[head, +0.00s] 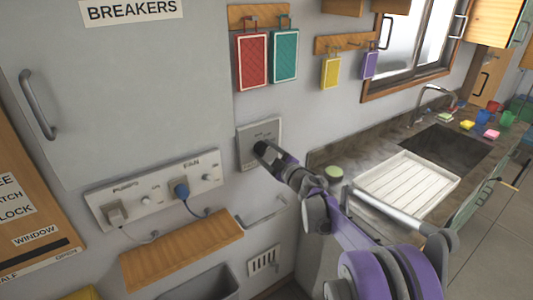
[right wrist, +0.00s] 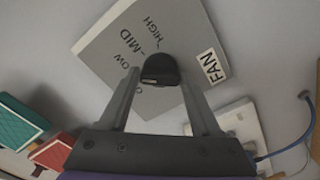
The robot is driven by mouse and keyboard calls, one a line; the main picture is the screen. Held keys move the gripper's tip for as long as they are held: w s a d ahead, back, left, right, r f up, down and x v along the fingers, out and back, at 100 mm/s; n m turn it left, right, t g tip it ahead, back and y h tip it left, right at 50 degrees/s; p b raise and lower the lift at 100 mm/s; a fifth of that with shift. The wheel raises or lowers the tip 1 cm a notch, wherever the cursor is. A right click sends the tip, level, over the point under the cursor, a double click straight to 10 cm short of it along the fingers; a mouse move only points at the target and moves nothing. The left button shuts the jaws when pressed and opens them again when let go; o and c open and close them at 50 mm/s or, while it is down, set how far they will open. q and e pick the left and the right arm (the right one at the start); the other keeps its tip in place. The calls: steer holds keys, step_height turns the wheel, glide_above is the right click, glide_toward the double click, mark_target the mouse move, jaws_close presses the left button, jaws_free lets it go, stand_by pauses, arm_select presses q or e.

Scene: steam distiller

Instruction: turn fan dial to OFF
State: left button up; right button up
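The fan control plate (right wrist: 115,42) is a grey panel on the wall, marked FAN, HIGH and MID. Another marking is partly covered by a finger, and I cannot read OFF. The black dial (right wrist: 160,69) sits on this plate. My right gripper (right wrist: 159,80) has its fingers on either side of the dial, with slight gaps showing, so it looks open around it. I cannot tell the dial's setting. In the head view the plate (head: 264,131) shows behind my right gripper (head: 262,150), which hides the dial. My left gripper is not in view.
A socket strip (head: 150,200) with a blue plug (head: 182,190) and a grey plug is left of the plate, above a wooden shelf (head: 180,250). A red pot holder (head: 252,61) and a teal one hang above. A white drying rack (head: 410,183) and sink are right.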

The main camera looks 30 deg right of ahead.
steer(key=c, duration=0.9)
steer(key=shift+n, duration=0.4)
steer(key=n+b, duration=0.1)
steer(key=n, duration=0.1)
steer(key=shift+n, duration=2.6)
steer(key=o, duration=1.4)
